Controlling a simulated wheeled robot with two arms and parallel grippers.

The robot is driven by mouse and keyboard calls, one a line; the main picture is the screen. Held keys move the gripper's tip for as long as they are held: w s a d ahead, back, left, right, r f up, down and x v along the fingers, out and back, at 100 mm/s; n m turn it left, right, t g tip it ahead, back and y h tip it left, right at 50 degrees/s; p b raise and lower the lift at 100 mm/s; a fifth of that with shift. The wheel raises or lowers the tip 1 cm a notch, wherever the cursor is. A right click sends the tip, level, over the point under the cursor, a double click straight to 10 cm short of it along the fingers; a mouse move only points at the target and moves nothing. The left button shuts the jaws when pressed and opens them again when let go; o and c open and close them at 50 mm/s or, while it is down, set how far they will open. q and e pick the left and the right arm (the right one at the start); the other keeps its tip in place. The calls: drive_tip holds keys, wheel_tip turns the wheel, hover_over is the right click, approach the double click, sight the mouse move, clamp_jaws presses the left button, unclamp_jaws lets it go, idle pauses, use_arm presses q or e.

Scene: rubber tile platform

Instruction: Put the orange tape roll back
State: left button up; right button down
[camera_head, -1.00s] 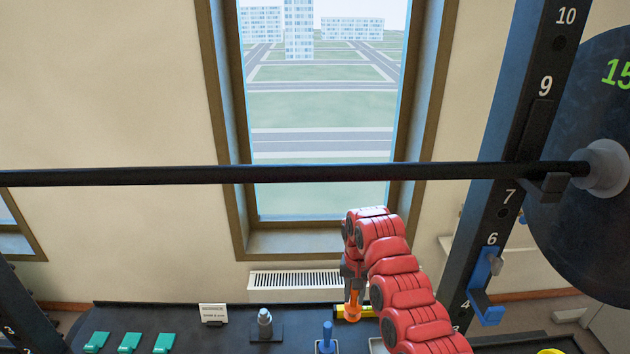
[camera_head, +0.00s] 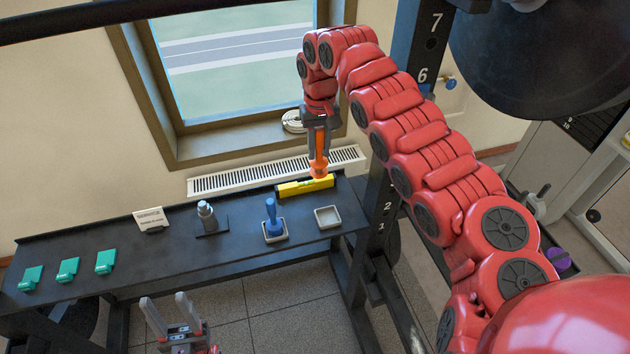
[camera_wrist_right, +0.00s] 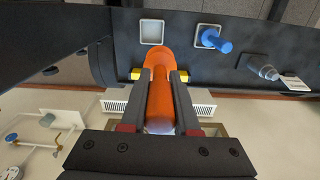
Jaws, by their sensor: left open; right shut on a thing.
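My right gripper (camera_head: 318,156) is shut on an orange piece (camera_head: 320,168), which hangs down over the back of the dark bench (camera_head: 190,262). In the right wrist view the orange piece (camera_wrist_right: 159,100) looks like a long cylinder with a wider rounded end, between the fingers of the right gripper (camera_wrist_right: 160,78). A ring shape is not clear. A yellow bar (camera_head: 292,189) lies just below and behind it. An empty square white tray (camera_head: 328,217) sits on the bench in front; it also shows in the wrist view (camera_wrist_right: 152,33). My left gripper (camera_head: 167,302) is open and empty, in front of the bench.
A blue tool (camera_head: 271,212) stands in a second tray left of the empty one. Farther left are a grey fitting (camera_head: 206,214), a white sign (camera_head: 150,220) and several green blocks (camera_head: 68,269). A dark rack post (camera_head: 383,200) stands at the bench's right end.

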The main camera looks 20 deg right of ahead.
drive_tip(key=shift+w+a+r+p, duration=0.2)
drive_tip(key=shift+w+a+p, duration=0.15)
drive_tip(key=shift+p, duration=0.2)
drive_tip(key=d+f+m+p, duration=0.1)
drive_tip(key=f+m+p, duration=0.1)
drive_tip(key=f, duration=0.4)
drive_tip(key=s+d+f+m+p, duration=0.1)
drive_tip(key=f+m+p, duration=0.1)
drive_tip(key=f+p, duration=0.2)
drive_tip(key=s+d+f+m+p, duration=0.1)
drive_tip(key=f+m+p, duration=0.1)
drive_tip(key=f, duration=0.6)
drive_tip(key=shift+s+d+m+p, duration=0.1)
drive_tip(key=shift+m+p, duration=0.3)
drive_tip(key=shift+p, duration=0.4)
drive_tip(key=shift+f, duration=0.4)
drive_tip(key=shift+f+b, duration=0.4)
drive_tip(key=shift+b, duration=0.2)
drive_tip(key=c, duration=0.6)
unclamp_jaws()
